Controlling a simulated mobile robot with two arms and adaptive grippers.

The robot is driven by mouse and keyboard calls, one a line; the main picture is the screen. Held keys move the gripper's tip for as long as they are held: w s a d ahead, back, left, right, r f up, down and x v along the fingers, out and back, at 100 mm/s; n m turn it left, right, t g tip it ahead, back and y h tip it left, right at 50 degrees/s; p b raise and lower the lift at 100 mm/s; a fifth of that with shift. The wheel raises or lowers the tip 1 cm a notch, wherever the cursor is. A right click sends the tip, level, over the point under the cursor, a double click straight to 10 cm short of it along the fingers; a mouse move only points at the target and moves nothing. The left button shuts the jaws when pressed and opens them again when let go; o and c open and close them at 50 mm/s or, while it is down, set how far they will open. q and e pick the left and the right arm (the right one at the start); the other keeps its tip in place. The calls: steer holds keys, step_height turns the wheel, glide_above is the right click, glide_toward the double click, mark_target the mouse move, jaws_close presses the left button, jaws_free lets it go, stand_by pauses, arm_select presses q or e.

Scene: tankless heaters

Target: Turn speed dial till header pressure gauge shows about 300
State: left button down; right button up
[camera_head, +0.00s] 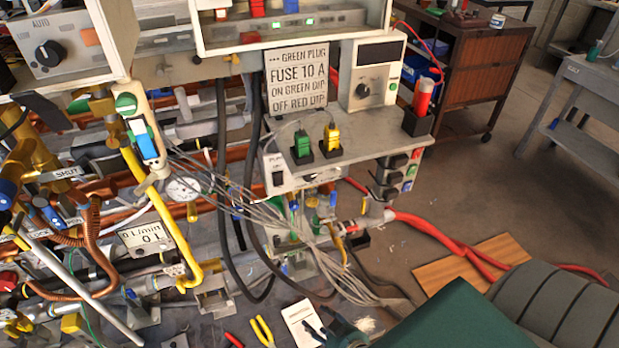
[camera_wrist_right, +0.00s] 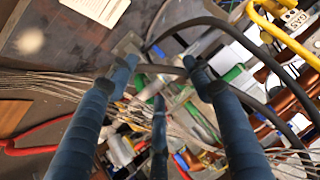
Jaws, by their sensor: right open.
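A grey control box with a black display and a round dark dial (camera_head: 363,90) stands on the shelf at upper centre; I cannot read a label naming it as the speed dial. Another black knob (camera_head: 50,53) is on a white box marked AUTO at upper left. A round white-faced gauge (camera_head: 184,188) sits among the pipes at left centre; its reading is too small to tell. My right gripper (camera_head: 335,332) is at the bottom centre, low and well apart from the dial. In the right wrist view its blue fingers (camera_wrist_right: 160,72) are spread and empty. My left gripper is not in view.
A sign reading FUSE 10 A (camera_head: 297,75) stands beside the control box. Green and yellow plugs (camera_head: 332,137) and a red-topped item (camera_head: 422,97) are on the shelf (camera_head: 370,148). Grey cables hang below. Pliers (camera_head: 263,331) and a paper card (camera_head: 303,322) lie near my right gripper.

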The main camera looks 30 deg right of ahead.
steer(key=w+d+r+m+t+h, duration=0.15)
steer(key=w+r, duration=0.25)
steer(key=r, duration=0.5)
steer(key=w+d+r+m+t, duration=0.25)
steer(key=w+r, duration=0.25)
steer(key=r, duration=0.4)
steer(key=m+t+h, duration=0.3)
steer(key=m, duration=0.2)
glide_toward(311, 177)
steer(key=p+x, duration=0.1)
steer(key=x, duration=0.8)
steer(key=shift+r, duration=0.1)
steer(key=shift+s, duration=0.1)
